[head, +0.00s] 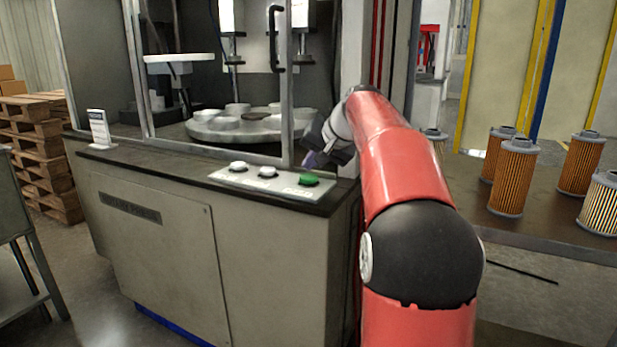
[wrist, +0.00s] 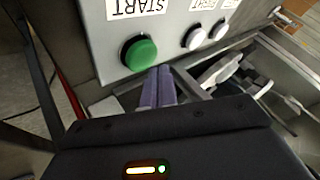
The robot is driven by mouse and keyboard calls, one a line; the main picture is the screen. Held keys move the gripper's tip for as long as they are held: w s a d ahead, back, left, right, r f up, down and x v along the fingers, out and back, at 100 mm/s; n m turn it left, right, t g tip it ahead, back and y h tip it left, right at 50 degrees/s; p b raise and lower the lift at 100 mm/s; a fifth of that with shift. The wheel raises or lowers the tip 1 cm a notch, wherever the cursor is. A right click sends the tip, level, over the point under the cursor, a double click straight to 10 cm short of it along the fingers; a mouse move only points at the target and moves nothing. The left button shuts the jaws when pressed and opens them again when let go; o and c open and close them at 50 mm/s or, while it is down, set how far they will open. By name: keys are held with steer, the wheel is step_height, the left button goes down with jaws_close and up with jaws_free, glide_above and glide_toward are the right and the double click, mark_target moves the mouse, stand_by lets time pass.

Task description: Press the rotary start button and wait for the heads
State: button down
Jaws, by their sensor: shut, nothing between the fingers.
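The green start button (head: 309,179) sits at the right end of the button panel on the machine's front ledge. In the wrist view the green button (wrist: 139,53) is under an upside-down START label. My gripper (head: 316,160) is over the ledge, just behind the green button. In the wrist view its purple fingers (wrist: 159,78) are together and empty, with their tips close beside the button; I cannot tell whether they touch it. The round rotary table (head: 245,130) with several pale heads or cups stands inside the machine behind the glass.
Two white buttons (head: 238,166) are left of the green one. A door frame with a black handle (head: 275,38) rises behind the ledge. Several orange filter cartridges (head: 513,178) stand on the right table. A small white sign (head: 99,128) stands at the ledge's left end.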

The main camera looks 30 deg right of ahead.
mark_target(311, 178)
steer(key=shift+f, duration=0.2)
steer(key=shift+f, duration=0.25)
steer(key=shift+f+b, duration=0.6)
steer(key=shift+b, duration=0.1)
stand_by(0.7)
steer(key=shift+r, duration=0.1)
steer(key=shift+r+p, duration=0.9)
steer(key=shift+p, duration=0.1)
steer(key=shift+r, duration=0.1)
step_height(311, 178, up, 5)
steer(key=p, duration=0.4)
steer(key=shift+p, duration=0.4)
